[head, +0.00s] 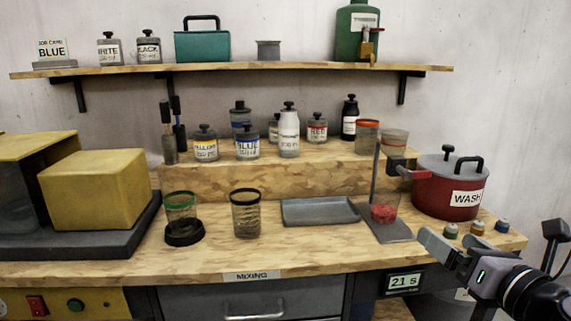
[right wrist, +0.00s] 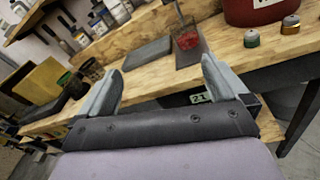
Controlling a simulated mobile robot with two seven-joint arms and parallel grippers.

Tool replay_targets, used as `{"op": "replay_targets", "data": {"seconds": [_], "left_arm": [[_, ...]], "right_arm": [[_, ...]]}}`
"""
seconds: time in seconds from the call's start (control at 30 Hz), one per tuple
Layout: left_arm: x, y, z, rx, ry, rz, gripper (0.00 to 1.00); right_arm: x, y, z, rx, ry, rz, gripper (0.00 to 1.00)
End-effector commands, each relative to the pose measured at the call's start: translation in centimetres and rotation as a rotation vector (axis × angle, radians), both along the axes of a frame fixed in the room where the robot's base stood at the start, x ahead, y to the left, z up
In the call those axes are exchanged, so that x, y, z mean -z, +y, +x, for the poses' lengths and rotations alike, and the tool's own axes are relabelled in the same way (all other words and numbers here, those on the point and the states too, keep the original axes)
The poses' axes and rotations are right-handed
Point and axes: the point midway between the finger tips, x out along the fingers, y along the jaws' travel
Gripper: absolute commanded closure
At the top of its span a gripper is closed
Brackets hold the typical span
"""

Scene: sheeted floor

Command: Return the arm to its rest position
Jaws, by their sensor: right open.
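My right gripper (head: 446,248) is at the lower right of the head view, in front of the bench's front edge and below the red WASH pot (head: 450,190). Its two fingers are spread apart with nothing between them. In the right wrist view the open right gripper (right wrist: 160,90) points toward the bench (right wrist: 150,70), with a clear gap between its fingertips. My left gripper is not in the head view.
The bench holds a grey tray (head: 320,211), a green-rimmed cup (head: 181,208), a black-rimmed cup (head: 246,215) and a stand with a cup of red contents (head: 384,207). Small capped jars (head: 477,228) sit close to my right gripper. Free room lies before the bench.

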Motion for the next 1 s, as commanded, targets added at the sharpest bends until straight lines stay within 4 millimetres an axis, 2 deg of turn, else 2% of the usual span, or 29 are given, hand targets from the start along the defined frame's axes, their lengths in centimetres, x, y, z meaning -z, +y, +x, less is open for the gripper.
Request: {"op": "replay_targets", "data": {"seconds": [0.03, 0.3, 0.5, 0.77, 0.87, 1.0], "left_arm": [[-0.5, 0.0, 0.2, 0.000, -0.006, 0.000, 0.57], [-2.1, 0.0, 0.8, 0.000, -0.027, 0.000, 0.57], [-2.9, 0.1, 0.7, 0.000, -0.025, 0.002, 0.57], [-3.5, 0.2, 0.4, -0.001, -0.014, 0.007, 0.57], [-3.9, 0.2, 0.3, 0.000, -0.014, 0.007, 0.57], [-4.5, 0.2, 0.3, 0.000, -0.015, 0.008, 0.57]], "right_arm": [[1.3, 1.4, 0.1, -0.024, 0.044, 0.083, 0.00], [7.8, 7.9, -0.8, -0.072, 0.301, 0.629, 0.00], [12.6, 11.0, -2.6, 0.000, 0.502, 1.088, 0.00], [19.4, 12.2, -6.4, 0.247, 0.703, 1.697, 0.00], [22.3, 11.8, -8.6, 0.391, 0.744, 1.930, 0.00], [26.5, 10.8, -12.5, 0.626, 0.749, 2.230, 0.00]]}}
